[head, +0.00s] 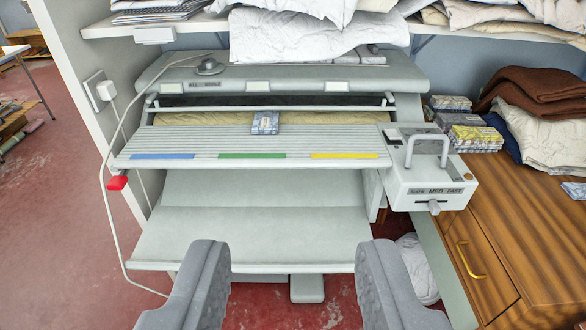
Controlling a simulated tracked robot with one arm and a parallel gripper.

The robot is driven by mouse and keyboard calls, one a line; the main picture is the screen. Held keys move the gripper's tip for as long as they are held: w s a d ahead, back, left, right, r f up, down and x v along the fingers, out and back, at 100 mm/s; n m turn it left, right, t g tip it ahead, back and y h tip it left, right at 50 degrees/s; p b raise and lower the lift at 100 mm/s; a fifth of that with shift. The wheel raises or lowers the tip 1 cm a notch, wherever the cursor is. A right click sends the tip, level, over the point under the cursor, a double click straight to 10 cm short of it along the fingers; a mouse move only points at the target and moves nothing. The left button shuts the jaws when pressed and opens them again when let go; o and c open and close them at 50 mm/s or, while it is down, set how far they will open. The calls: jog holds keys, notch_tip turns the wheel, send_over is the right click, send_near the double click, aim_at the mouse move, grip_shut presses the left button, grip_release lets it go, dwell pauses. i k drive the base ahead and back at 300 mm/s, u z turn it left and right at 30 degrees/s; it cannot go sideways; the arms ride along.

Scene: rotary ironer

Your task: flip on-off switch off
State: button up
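The rotary ironer (250,225) stands ahead, pale grey, with a slatted front board bearing blue, green and yellow strips. A control box (430,180) on its right has a large handle, a "SLOW MED FAST" label and a small lever (434,207) below it. A round grey knob (209,67) sits on the top cover at left. No on-off label is readable, so I cannot tell which part is the switch. My gripper (294,255) is open and empty, in front of the ironer's lower tray.
A wall socket (95,90) with a plug and white cord is at left; the cord hangs beside the ironer. A shelf (110,27) with folded cloth is above. A wooden cabinet (530,215) with cloths and small boxes stands right. Red floor is open at far left.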

aim_at(392, 134)
jog(key=z, duration=0.3)
jog(key=i, duration=1.25)
jog(key=u, duration=0.25)
